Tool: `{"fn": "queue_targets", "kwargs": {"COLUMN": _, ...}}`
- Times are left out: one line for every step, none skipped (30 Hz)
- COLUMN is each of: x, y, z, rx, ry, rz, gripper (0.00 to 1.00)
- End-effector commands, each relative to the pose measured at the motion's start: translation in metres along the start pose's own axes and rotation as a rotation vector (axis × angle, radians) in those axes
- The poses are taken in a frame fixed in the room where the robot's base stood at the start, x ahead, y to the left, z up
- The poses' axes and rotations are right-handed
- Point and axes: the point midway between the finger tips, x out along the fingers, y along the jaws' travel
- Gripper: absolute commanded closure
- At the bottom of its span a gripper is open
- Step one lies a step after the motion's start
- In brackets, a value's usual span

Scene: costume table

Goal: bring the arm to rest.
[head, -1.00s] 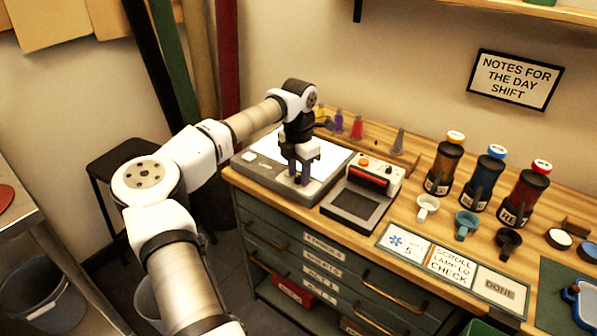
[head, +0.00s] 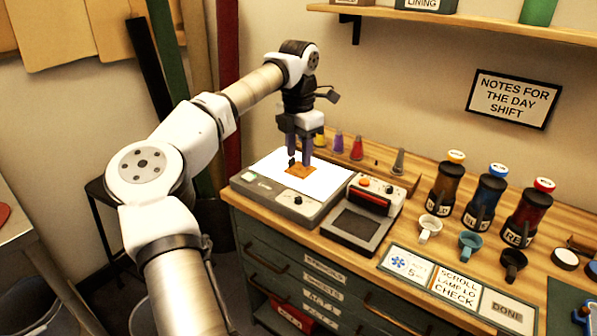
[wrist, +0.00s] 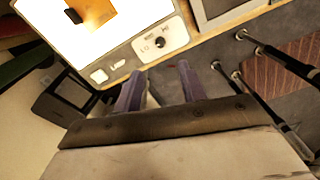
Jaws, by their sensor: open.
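My gripper (head: 299,160) hangs from the arm over the lit white panel (head: 268,170) of a grey light box (head: 290,205) at the table's left end. Its two fingers point down and are apart, with nothing seen between them. A small orange-brown piece (head: 300,171) lies on the lit panel, just under the fingers in the head view. In the wrist view the fingers (wrist: 158,85) stand apart and empty, and the orange piece (wrist: 97,25) shows at the top left, apart from them.
A device with a dark plate (head: 355,225) stands right of the light box. Coloured cones (head: 356,148) stand behind. Several bottles (head: 486,190), cups (head: 429,228) and a card strip (head: 455,283) lie to the right. A shelf (head: 470,22) juts from the wall above.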

Motion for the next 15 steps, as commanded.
{"fn": "queue_targets", "kwargs": {"x": -0.006, "y": 0.000, "z": 0.000, "rx": 0.000, "ry": -0.001, "rz": 0.001, "gripper": 0.59}}
{"fn": "queue_targets", "kwargs": {"x": -0.009, "y": 0.000, "z": 0.000, "rx": 0.000, "ry": 0.000, "rz": 0.001, "gripper": 0.59}}
{"fn": "queue_targets", "kwargs": {"x": -0.012, "y": 0.000, "z": 0.000, "rx": 0.000, "ry": 0.000, "rz": 0.001, "gripper": 0.59}}
{"fn": "queue_targets", "kwargs": {"x": -0.014, "y": 0.000, "z": 0.000, "rx": 0.000, "ry": 0.001, "rz": 0.001, "gripper": 0.59}}
{"fn": "queue_targets", "kwargs": {"x": -0.015, "y": 0.000, "z": 0.000, "rx": 0.001, "ry": 0.000, "rz": 0.001, "gripper": 0.59}}
{"fn": "queue_targets", "kwargs": {"x": -0.016, "y": 0.000, "z": 0.000, "rx": 0.001, "ry": 0.000, "rz": 0.001, "gripper": 0.59}}
{"fn": "queue_targets", "kwargs": {"x": -0.017, "y": 0.000, "z": 0.000, "rx": 0.001, "ry": 0.000, "rz": 0.000, "gripper": 0.59}}
{"fn": "queue_targets", "kwargs": {"x": -0.017, "y": 0.000, "z": 0.000, "rx": 0.001, "ry": 0.000, "rz": 0.000, "gripper": 0.59}}
{"fn": "queue_targets", "kwargs": {"x": -0.017, "y": 0.000, "z": 0.000, "rx": 0.001, "ry": 0.001, "rz": 0.000, "gripper": 0.59}}
{"fn": "queue_targets", "kwargs": {"x": -0.017, "y": 0.000, "z": 0.000, "rx": 0.001, "ry": 0.001, "rz": 0.000, "gripper": 0.59}}
{"fn": "queue_targets", "kwargs": {"x": -0.017, "y": 0.000, "z": 0.000, "rx": 0.001, "ry": 0.001, "rz": 0.000, "gripper": 0.59}}
{"fn": "queue_targets", "kwargs": {"x": -0.017, "y": 0.000, "z": 0.000, "rx": 0.001, "ry": 0.001, "rz": 0.000, "gripper": 0.59}}
{"fn": "queue_targets", "kwargs": {"x": -0.017, "y": 0.000, "z": 0.000, "rx": 0.001, "ry": 0.001, "rz": 0.000, "gripper": 0.59}}
{"fn": "queue_targets", "kwargs": {"x": -0.017, "y": 0.000, "z": 0.000, "rx": 0.001, "ry": 0.001, "rz": 0.000, "gripper": 0.59}}
{"fn": "queue_targets", "kwargs": {"x": -0.017, "y": 0.000, "z": 0.000, "rx": 0.002, "ry": 0.000, "rz": -0.001, "gripper": 0.59}}
